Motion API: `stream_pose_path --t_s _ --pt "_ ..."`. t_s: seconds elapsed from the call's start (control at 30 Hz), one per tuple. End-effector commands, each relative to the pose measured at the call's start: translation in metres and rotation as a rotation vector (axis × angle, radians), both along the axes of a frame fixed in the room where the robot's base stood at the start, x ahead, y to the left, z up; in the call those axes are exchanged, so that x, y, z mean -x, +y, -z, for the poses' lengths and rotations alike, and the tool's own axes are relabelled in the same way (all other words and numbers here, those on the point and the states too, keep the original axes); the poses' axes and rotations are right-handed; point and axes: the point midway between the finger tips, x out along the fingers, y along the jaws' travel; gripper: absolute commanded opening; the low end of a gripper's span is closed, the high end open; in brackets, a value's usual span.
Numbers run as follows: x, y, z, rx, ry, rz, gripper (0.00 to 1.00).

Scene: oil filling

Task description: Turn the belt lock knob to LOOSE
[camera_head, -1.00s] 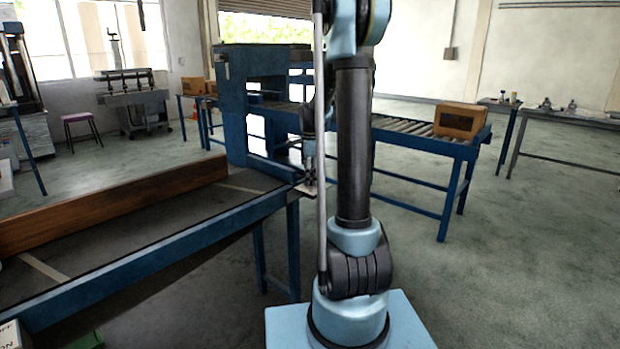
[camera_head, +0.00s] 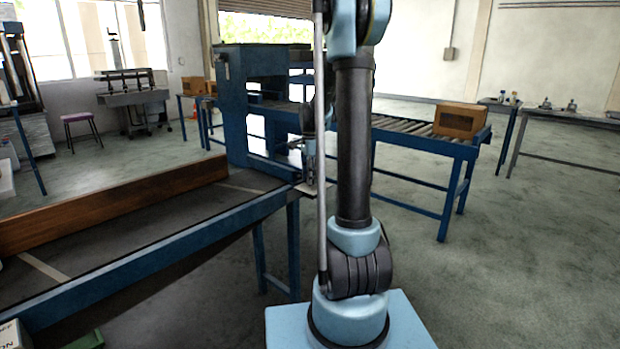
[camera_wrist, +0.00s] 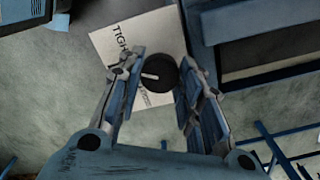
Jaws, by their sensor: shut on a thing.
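In the wrist view, the round black knob (camera_wrist: 156,73) sits on a white label plate (camera_wrist: 112,45). A short white mark on the knob points to the left, toward the lettering. The letters "TIGH" are readable at the plate's left; the lettering below is partly hidden by the left finger. My gripper (camera_wrist: 162,64) is shut on the knob, one finger at each side. In the head view, my gripper (camera_head: 311,160) is small and partly behind my arm, above the plate (camera_head: 308,190) at the near table's far right corner.
The blue-framed belt table (camera_head: 150,262) carries a long brown wooden beam (camera_head: 110,208). A blue machine frame (camera_head: 233,105) stands just behind the plate. A roller conveyor (camera_head: 400,130) with a cardboard box (camera_head: 459,121) is beyond. The floor at right is open.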

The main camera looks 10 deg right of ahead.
Motion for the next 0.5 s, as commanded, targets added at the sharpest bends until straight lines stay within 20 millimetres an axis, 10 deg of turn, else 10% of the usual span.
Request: stream_pose_path --t_s 0.5 --pt "-0.0021 -0.0002 -0.0002 0.001 -0.004 -0.491 0.09"
